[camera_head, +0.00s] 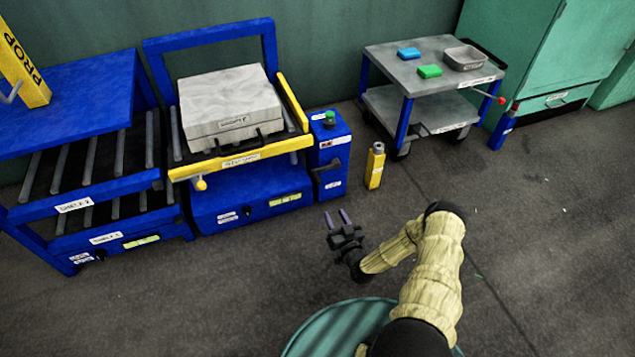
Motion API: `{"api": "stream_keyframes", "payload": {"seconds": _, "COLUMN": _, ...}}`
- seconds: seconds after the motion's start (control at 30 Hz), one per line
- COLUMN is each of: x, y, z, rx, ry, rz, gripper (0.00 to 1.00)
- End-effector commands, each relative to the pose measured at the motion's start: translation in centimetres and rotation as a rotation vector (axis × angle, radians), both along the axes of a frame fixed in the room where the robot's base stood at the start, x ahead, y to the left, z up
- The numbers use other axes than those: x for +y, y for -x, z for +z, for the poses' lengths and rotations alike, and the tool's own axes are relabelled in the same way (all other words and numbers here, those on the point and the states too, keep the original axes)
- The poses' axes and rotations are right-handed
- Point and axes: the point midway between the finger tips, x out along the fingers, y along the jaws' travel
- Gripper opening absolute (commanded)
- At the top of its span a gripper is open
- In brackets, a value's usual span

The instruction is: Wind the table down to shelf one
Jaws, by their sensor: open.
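The lift table (240,162) has a yellow front bar and rollers, and stands above a blue base (250,200). A grey block with a black handle (225,100) lies on it. To its left, a blue roller rack has an upper shelf labelled shelf 2 (75,204) and a lower one labelled shelf 1 (105,238). The table's front edge looks nearer the upper shelf's height. A blue box with a green knob (329,118) and a dark crank (328,174) stands at the table's right. My gripper (338,218) is open and empty, in front of the box and apart from the crank.
A yellow post (375,166) stands on the floor right of the blue box. A grey cart (425,95) with blue and green blocks and a tray is at the back right. A blue post (503,128) stands beside it. The floor at front left and right is clear.

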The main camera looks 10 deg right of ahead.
Motion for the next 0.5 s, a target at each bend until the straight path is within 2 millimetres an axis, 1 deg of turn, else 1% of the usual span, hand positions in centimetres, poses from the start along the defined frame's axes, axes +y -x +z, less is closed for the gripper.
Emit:
{"api": "stream_keyframes", "payload": {"seconds": 0.13, "x": 0.1, "y": -0.4, "z": -0.1, "rx": 0.001, "ry": 0.000, "rz": 0.001, "gripper": 0.41}}
{"api": "stream_keyframes", "payload": {"seconds": 0.27, "x": 0.3, "y": -1.7, "z": -0.2, "rx": 0.000, "ry": 0.002, "rz": 0.001, "gripper": 0.41}}
{"api": "stream_keyframes", "payload": {"seconds": 0.5, "x": 0.9, "y": -5.7, "z": -0.4, "rx": -0.001, "ry": 0.001, "rz": 0.002, "gripper": 0.41}}
